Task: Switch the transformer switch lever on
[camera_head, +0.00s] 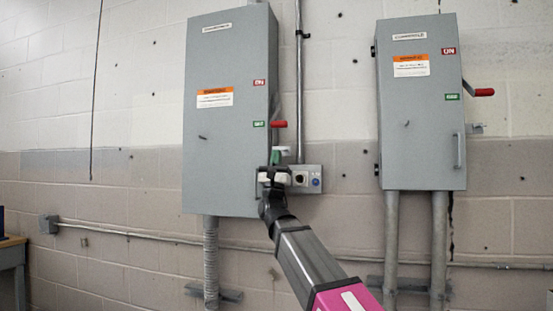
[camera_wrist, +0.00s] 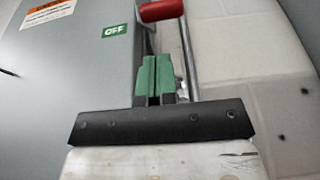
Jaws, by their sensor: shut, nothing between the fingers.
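Two grey switch boxes hang on the wall, the left box (camera_head: 225,150) and the right box (camera_head: 425,140); their name plates are too small to read for certain. The left box has a lever on its right side with a red handle (camera_head: 279,124), level with the green OFF label (camera_head: 259,124) and below the red ON label (camera_head: 259,83). My gripper (camera_head: 276,157) is just below that handle, shut and empty. In the wrist view its green fingers (camera_wrist: 157,80) are together, and the red handle (camera_wrist: 161,10) is above and beyond them, apparently apart.
A small control box (camera_head: 307,179) is right behind my gripper. A vertical conduit (camera_head: 299,80) runs close beside the left box. The right box has its own red-handled lever (camera_head: 484,92). A table (camera_head: 12,243) stands at the far left. Wall between the boxes is mostly clear.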

